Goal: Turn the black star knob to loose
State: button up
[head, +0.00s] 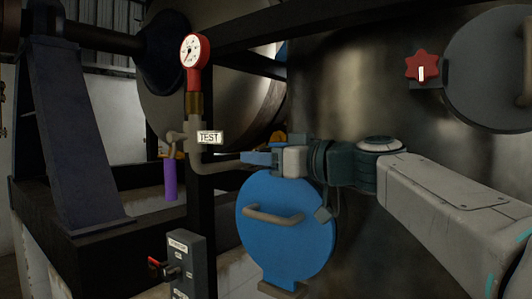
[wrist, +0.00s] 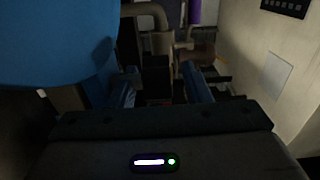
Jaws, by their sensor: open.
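No black star knob can be made out in either view. A red star-shaped knob (head: 422,66) with a white mark sits on the large metal vessel at upper right in the head view, beside a round grey cover. My gripper (head: 256,158) is at the centre of the head view, pointing left, just above a blue round cover with a handle. The wrist view shows its two blue fingers (wrist: 160,84) apart, with nothing clearly held between them. The red knob is well to the right of my gripper and apart from it.
The blue round cover (head: 285,245) is below my gripper and fills the upper left of the wrist view. A red gauge (head: 194,52) on a pipe with a TEST tag (head: 210,137) stands left.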

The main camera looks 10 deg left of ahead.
grip_shut()
